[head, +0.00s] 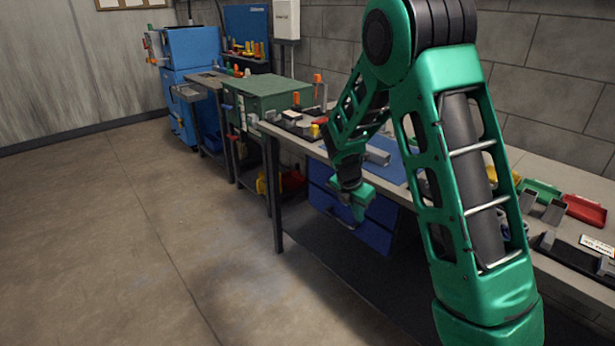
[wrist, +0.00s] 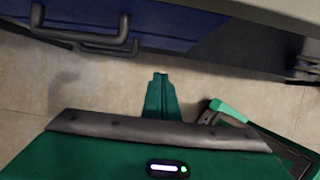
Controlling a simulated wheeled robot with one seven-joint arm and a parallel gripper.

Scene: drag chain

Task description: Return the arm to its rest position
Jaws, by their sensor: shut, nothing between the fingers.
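My green arm is bent in the head view, with its upper link large on the right. My gripper (head: 352,221) hangs in front of the workbench (head: 316,150), below the level of its top, beside the blue drawers (head: 372,225). In the wrist view the gripper (wrist: 160,78) shows as a narrow green tip over the floor, its fingers together. Nothing is held in it. The drawers with their dark handle (wrist: 100,42) show at the top left of the wrist view.
The workbench top carries a blue mat (head: 385,165), grey parts, and red (head: 584,210) and green (head: 541,190) trays. A green cabinet (head: 262,98) and a blue cabinet (head: 190,60) stand farther back. The concrete floor (head: 110,220) on the left is clear.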

